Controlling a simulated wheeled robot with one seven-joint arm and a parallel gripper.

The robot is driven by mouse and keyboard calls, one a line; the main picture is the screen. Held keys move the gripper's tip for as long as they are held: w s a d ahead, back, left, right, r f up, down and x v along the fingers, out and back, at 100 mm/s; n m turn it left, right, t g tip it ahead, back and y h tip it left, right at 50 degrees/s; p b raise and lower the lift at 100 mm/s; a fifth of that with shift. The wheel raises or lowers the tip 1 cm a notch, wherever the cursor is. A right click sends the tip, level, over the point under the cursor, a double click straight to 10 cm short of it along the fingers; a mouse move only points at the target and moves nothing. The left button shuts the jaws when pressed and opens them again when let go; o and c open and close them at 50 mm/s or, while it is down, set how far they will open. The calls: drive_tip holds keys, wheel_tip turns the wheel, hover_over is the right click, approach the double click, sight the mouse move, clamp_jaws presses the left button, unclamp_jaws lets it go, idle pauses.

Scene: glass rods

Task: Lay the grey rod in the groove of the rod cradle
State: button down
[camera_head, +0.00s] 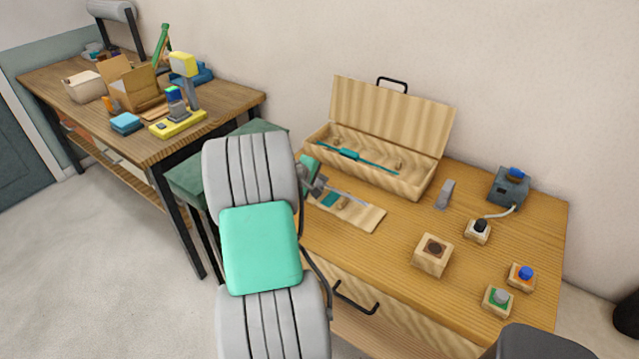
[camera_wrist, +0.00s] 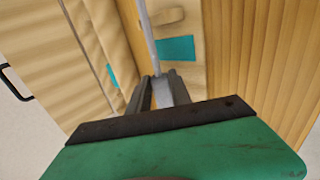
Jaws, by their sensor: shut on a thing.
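My gripper (camera_head: 320,186) is shut on the grey rod (camera_head: 346,194), low over the left part of the wooden table. In the wrist view the rod (camera_wrist: 148,38) runs up and away from between my fingers (camera_wrist: 158,92). A flat pale wooden board with a teal patch (camera_head: 366,216), which looks like the rod cradle, lies beneath and beside the rod. It also shows in the wrist view (camera_wrist: 187,77), with the rod along its left side. I cannot make out the groove, or whether the rod touches the board. My arm hides the board's left part.
An open wooden box (camera_head: 412,186) with a teal rod (camera_head: 352,155) inside stands right behind the board, its lid (camera_head: 392,113) raised. A grey clip-like piece (camera_head: 445,194) and a wooden block (camera_head: 433,254) stand to the right. Several small button boxes are farther right.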

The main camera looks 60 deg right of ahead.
drive_tip(key=shift+f, duration=0.4)
drive_tip(key=c, duration=1.1)
unclamp_jaws()
drive_tip(key=shift+r, duration=0.1)
